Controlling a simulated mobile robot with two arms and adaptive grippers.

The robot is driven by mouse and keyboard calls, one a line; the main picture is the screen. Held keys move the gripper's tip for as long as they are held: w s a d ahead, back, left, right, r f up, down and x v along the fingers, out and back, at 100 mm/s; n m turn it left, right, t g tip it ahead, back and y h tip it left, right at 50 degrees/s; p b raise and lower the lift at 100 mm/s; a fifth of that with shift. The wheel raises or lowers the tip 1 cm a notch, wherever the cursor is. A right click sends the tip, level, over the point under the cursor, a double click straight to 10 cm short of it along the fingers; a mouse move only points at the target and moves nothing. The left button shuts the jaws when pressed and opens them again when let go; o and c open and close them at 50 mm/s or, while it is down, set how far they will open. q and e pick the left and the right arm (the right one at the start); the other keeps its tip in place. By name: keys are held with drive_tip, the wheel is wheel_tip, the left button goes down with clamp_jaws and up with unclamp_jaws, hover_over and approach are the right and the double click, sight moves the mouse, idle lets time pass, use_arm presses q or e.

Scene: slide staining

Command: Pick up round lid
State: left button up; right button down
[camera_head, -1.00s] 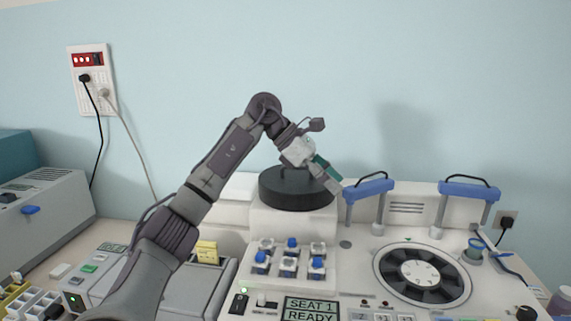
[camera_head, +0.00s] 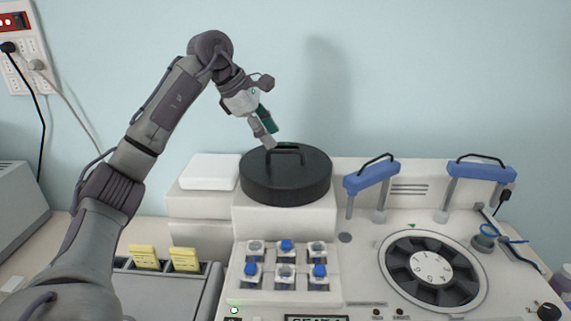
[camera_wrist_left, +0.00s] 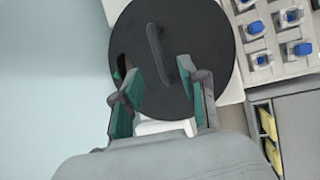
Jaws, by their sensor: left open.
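The round lid (camera_head: 286,183) is a thick black disc with a bar handle (camera_head: 285,149) on top. It rests on a white raised block of the machine. My left gripper (camera_head: 270,143) is just above the lid, near the left end of the handle, tilted down. In the left wrist view the lid (camera_wrist_left: 205,40) fills the upper middle and its handle (camera_wrist_left: 157,52) runs lengthwise beyond the fingertips. My right gripper is in neither view.
A round carousel (camera_head: 432,270) and blue-handled brackets (camera_head: 371,178) are to the right. A white box (camera_head: 208,171) stands left of the lid. The wall is close behind.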

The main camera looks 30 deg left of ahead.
sight(282, 151)
use_arm(q)
drive_tip(key=shift+w+f, duration=0.15)
drive_tip(key=shift+f, duration=0.15)
drive_tip(key=p+x, duration=0.2)
drive_tip(key=shift+w+d+f, duration=0.2)
drive_tip(key=shift+w+d, duration=0.1)
drive_tip(key=shift+d, duration=0.1)
drive_tip(key=shift+p+x, duration=0.35)
drive_tip(key=shift+x, duration=0.65)
drive_tip(key=shift+f, duration=0.25)
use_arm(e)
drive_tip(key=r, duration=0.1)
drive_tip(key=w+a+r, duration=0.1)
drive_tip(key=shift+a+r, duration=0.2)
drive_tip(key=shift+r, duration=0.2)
use_arm(q)
clamp_jaws()
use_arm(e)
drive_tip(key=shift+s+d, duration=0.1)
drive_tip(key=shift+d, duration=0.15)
